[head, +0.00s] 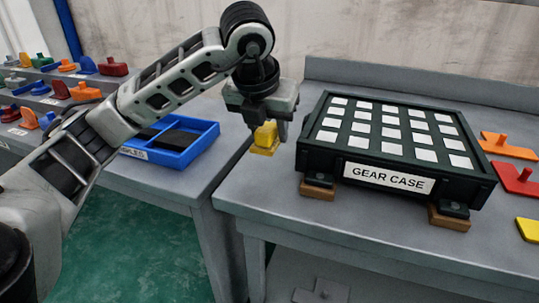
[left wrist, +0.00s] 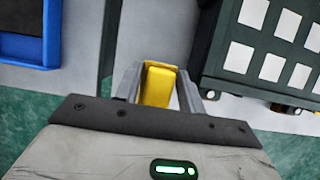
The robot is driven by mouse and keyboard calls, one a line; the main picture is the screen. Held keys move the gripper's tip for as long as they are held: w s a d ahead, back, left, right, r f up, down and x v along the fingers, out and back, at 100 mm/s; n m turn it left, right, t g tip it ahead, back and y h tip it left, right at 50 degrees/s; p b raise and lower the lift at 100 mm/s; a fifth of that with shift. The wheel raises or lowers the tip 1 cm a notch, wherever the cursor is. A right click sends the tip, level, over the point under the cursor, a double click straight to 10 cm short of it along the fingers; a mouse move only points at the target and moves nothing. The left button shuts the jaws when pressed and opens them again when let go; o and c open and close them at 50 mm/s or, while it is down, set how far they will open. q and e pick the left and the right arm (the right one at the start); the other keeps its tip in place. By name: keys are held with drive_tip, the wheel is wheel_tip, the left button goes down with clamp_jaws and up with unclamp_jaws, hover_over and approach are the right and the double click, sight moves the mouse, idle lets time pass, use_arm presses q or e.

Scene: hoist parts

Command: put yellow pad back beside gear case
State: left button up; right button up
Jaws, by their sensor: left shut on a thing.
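A yellow pad (head: 265,139) is held in my left gripper (head: 265,127), whose jaws are shut on its upright block. In the head view it hangs at the left front part of the grey table, left of the gear case (head: 395,135); I cannot tell whether it touches the table. The left wrist view shows the yellow pad (left wrist: 158,86) between the fingers, with the gear case (left wrist: 262,50) to its right. The gear case is dark green with white squares on top and a "GEAR CASE" label. It rests on brown and black supports. My right gripper is not in view.
Orange (head: 507,146), red (head: 516,179) and yellow (head: 528,229) pads lie right of the gear case. A blue tray (head: 182,156) with black inserts stands on the left table, across a gap. Several coloured parts line the far left shelves. The table strip behind the case is clear.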

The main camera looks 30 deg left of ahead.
sight(272, 161)
use_arm(q)
drive_tip(key=w+f, duration=0.1)
drive_tip(key=a+f, duration=0.1)
drive_tip(key=w+f, duration=0.1)
drive_tip(key=f, duration=0.1)
drive_tip(key=shift+w+a, duration=0.3)
drive_tip(key=shift+w, duration=0.05)
wheel_tip(272, 161, down, 3)
drive_tip(key=shift+w+a+r+b, duration=0.1)
drive_tip(key=shift+r+b, duration=0.05)
drive_tip(key=shift+b, duration=0.2)
drive_tip(key=shift+f, duration=0.25)
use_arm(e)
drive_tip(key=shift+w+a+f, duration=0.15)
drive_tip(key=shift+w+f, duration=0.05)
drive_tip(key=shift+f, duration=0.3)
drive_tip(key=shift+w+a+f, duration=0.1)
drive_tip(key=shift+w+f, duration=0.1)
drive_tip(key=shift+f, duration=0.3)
use_arm(q)
drive_tip(key=shift+f, duration=0.15)
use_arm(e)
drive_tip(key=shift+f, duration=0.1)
use_arm(q)
drive_tip(key=o, duration=0.9)
drive_tip(key=shift+o, duration=0.2)
